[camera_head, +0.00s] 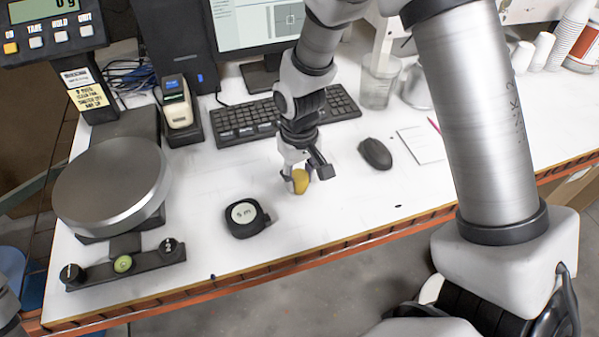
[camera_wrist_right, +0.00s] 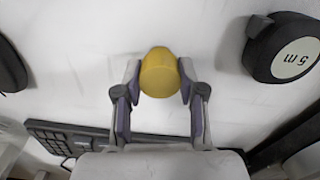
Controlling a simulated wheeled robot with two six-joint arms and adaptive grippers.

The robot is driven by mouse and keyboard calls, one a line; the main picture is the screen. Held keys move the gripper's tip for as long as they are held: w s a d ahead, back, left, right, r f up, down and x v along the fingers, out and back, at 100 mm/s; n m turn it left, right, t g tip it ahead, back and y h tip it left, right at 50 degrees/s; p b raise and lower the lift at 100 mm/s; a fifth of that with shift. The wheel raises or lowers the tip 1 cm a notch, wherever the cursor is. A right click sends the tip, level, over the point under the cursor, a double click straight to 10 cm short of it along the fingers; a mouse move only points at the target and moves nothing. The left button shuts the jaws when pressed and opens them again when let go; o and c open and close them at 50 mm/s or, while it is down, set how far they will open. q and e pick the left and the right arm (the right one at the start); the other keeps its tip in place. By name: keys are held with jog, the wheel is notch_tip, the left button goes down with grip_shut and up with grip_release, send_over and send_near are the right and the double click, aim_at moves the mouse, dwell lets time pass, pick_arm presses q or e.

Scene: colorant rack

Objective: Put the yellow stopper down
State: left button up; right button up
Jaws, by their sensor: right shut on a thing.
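The yellow stopper (camera_head: 300,180) is between the fingers of my right gripper (camera_head: 305,178), over the white table between the tape measure and the mouse. In the right wrist view the stopper (camera_wrist_right: 159,73) shows as a rounded yellow piece, with a finger pressed on each side. The right gripper (camera_wrist_right: 158,85) is shut on it and points down. The stopper is at or just above the table top; I cannot tell whether it touches. My left gripper is not in view; only a bit of my left arm shows at the lower left edge.
A black tape measure (camera_head: 246,217) lies left of the stopper, and a black mouse (camera_head: 375,153) right of it. A keyboard (camera_head: 245,122) lies behind. A round scale (camera_head: 113,186) stands at the left. The white table (camera_head: 330,220) is clear towards its front edge.

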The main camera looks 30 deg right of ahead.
jog(key=shift+s, duration=0.2)
jog(key=o, duration=0.9)
jog(key=shift+w+f, duration=0.1)
jog(key=shift+f, duration=0.05)
jog(key=shift+o, duration=0.2)
